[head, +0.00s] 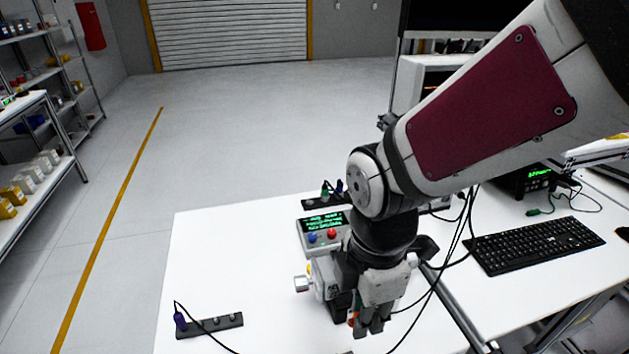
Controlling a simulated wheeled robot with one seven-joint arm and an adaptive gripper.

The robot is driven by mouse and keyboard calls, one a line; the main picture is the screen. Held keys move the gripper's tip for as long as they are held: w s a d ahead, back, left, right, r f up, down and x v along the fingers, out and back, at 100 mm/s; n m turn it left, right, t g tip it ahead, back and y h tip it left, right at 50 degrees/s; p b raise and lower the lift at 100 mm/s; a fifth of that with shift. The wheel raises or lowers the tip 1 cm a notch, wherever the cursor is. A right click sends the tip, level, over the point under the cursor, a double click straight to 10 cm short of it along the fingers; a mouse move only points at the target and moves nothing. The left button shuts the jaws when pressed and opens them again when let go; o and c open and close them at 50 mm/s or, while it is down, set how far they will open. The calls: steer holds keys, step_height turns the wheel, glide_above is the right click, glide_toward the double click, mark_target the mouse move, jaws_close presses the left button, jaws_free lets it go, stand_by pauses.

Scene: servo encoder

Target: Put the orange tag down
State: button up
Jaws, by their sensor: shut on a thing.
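My gripper (371,328) points down over the front of the white table, low near its surface. Its fingers are shut on the orange tag (352,321), of which only a small orange-red bit shows at the left of the fingers. The rest of the tag is hidden by the fingers. I cannot tell whether the tag touches the table. A grey servo unit (320,276) with a short shaft sits just left of and behind my gripper, partly hidden by it.
A control box (325,229) with a green display and blue and red buttons stands behind. A dark connector strip (221,324) with a purple plug (180,320) lies at front left. A keyboard (533,245) is on the right table (510,285). Cables hang near my arm. The white table (225,265) is clear at left.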

glide_above(322, 268)
steer(key=shift+s+f, duration=0.15)
steer(key=shift+f, duration=2.35)
steer(key=shift+f, duration=0.15)
steer(key=o, duration=0.8)
